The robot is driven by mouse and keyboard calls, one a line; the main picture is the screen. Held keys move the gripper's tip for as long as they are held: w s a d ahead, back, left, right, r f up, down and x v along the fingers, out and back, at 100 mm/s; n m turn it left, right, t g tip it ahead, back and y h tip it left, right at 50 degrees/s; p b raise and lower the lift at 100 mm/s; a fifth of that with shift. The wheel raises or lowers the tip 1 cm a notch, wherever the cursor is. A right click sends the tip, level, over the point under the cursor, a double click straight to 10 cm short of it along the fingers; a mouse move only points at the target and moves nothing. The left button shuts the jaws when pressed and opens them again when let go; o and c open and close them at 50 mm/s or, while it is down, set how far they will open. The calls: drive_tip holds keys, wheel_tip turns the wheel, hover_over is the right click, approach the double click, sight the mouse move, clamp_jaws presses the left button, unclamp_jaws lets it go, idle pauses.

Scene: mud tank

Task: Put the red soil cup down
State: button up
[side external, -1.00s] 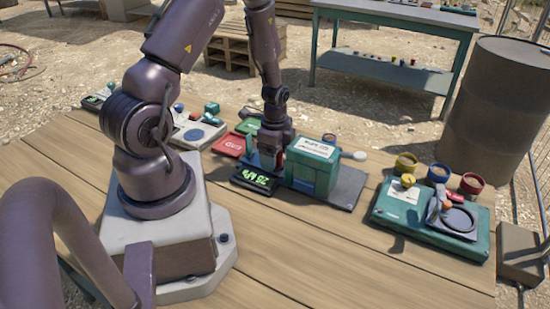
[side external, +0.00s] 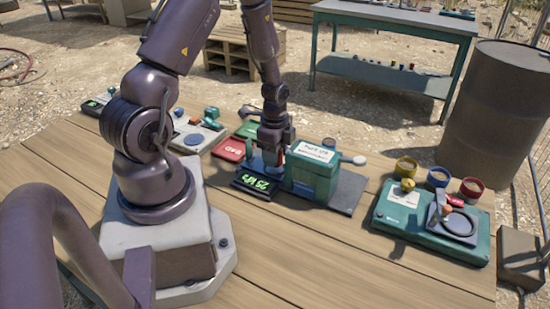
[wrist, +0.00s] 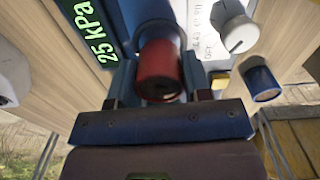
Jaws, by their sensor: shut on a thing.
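The red soil cup (wrist: 160,62) shows in the wrist view as a short red cylinder with a dark near end. My gripper (wrist: 160,78) is shut on it, with one finger on each side. In the side view my gripper (side external: 271,157) is low behind the dark display (side external: 262,185), left of the teal box (side external: 312,172) with the white label. In that view the held cup is mostly hidden. Whether the cup touches the surface below it, I cannot tell.
The display reads 25 kPa in green in the wrist view (wrist: 92,32). A red tray (side external: 229,150) lies left of my gripper. On the right, yellow, blue and red cups stand by a teal unit (side external: 405,213). The front of the wooden table (side external: 320,245) is clear.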

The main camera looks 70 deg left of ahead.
drive_tip(key=r, duration=0.5)
drive_tip(key=a+r, duration=0.1)
drive_tip(key=r, duration=0.2)
drive_tip(key=shift+s+r, duration=0.35)
drive_tip(key=s+r+n, duration=0.1)
drive_tip(key=s+n, duration=1.4)
hover_over(233, 150)
drive_tip(key=f, duration=0.9)
drive_tip(key=shift+s+d+f, duration=0.1)
drive_tip(key=shift+d+f, duration=0.05)
drive_tip(key=shift+d, duration=0.2)
drive_tip(key=shift+a+f, duration=0.15)
drive_tip(key=shift+f, duration=0.8)
drive_tip(key=shift+a+f, duration=0.1)
drive_tip(key=shift+f, duration=0.8)
drive_tip(key=shift+f, duration=0.1)
drive_tip(key=o, duration=1)
